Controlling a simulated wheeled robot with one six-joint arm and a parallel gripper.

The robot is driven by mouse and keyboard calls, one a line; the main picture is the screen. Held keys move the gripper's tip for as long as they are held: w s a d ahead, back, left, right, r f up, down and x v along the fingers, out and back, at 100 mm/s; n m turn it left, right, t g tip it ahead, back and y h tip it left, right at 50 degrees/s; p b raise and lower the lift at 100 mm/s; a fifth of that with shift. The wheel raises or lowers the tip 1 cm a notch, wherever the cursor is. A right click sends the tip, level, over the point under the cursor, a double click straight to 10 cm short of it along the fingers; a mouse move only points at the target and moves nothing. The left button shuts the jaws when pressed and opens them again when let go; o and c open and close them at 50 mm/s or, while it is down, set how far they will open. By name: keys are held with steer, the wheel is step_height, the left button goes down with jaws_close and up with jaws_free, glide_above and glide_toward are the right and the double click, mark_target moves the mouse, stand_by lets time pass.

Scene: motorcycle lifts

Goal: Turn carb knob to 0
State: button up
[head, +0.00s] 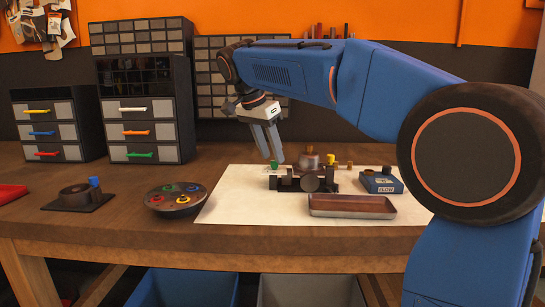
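A dark carburettor (304,180) stands on a white mat (235,205) on the wooden bench. A small green knob (274,165) is at its left end, and a brownish round top (308,160) rises at its middle. Which of these is the carb knob, and any scale marks on it, are too small to tell. My gripper (273,159) points down over the left end, its grey fingers a little apart with their tips just above or beside the green knob. I cannot tell whether they touch it. No held object shows.
A shallow metal tray (352,207) lies in front of the carburettor. A blue box (381,181) stands to its right. A round dish with coloured knobs (176,199) and a black plate with a blue knob (78,196) are at left. Drawer cabinets (145,115) stand behind.

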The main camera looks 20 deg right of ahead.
steer(key=shift+x, duration=0.95)
jaws_close()
